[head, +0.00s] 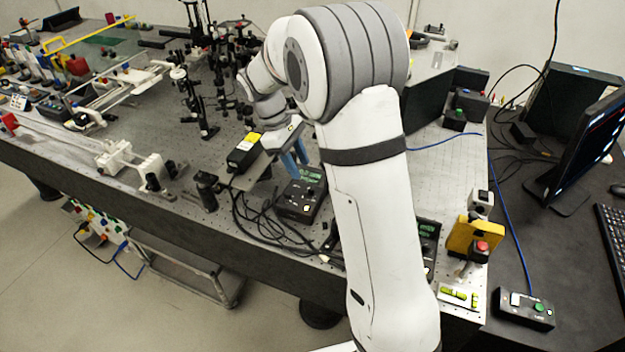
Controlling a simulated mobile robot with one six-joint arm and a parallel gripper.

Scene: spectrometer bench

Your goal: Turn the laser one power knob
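A dark control box (297,209) with a small green display stands on the optical bench near its front edge. Its knob is too small to make out clearly, and its lettering is unreadable. My gripper (294,166), with blue fingers, points down at the back edge of this box. I cannot tell whether the fingers touch it or how far apart they are. A second dark control box (429,230) with a green display is partly hidden behind my arm. I cannot tell from labels which box is for laser one. A black laser-like housing (242,155) with a yellow label sits left of my gripper.
Black cables (262,222) loop along the bench's front edge beside the box. Posts and optics (200,110) crowd the bench behind and left. A yellow block with a red button (475,240) stands at right. A monitor (585,150) is on the side desk.

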